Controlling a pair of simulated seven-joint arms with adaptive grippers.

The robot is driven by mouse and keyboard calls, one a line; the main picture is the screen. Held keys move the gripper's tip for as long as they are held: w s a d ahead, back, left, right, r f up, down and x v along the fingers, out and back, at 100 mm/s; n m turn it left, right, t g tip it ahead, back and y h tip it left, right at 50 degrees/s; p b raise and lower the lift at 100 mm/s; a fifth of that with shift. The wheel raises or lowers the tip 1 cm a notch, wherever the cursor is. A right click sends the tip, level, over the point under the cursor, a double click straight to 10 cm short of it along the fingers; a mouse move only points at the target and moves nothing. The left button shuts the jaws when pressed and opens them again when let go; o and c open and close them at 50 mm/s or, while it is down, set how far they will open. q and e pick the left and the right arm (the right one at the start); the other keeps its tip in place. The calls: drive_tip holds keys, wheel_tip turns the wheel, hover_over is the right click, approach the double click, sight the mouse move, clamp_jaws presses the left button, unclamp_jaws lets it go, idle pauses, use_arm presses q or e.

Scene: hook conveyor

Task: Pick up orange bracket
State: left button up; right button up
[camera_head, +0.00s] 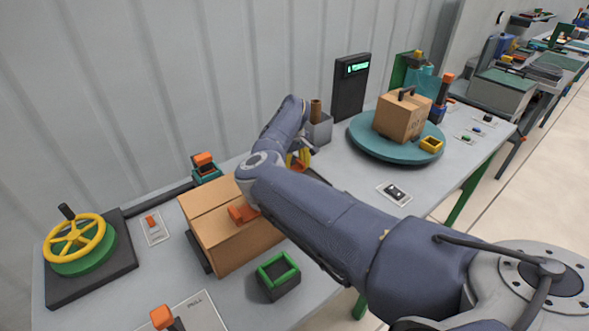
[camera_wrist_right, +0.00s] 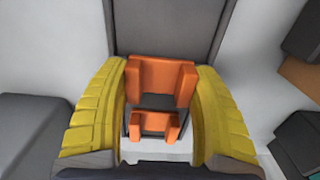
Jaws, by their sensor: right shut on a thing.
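An orange bracket (camera_wrist_right: 161,72) is between the two yellow ribbed fingers of my right gripper (camera_wrist_right: 160,110) in the right wrist view. The fingers are shut on it, one on each side. A smaller orange U-shaped piece (camera_wrist_right: 156,125) shows just below it, also between the fingers; I cannot tell whether it is part of the bracket. In the camera_head view my right gripper (camera_head: 300,159) is mostly hidden behind my own arm, next to a grey holder (camera_head: 318,128) by the wall. My left gripper is not in view.
A cardboard box (camera_head: 244,244) stands beneath my arm, with a green-rimmed container (camera_head: 278,276) in front. A yellow handwheel (camera_head: 74,240) is at left. A teal turntable (camera_head: 366,147) carries another carton (camera_head: 403,117) at right. Table between turntable and my arm is mostly clear.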

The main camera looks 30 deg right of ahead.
drive_tip(key=c, duration=0.4)
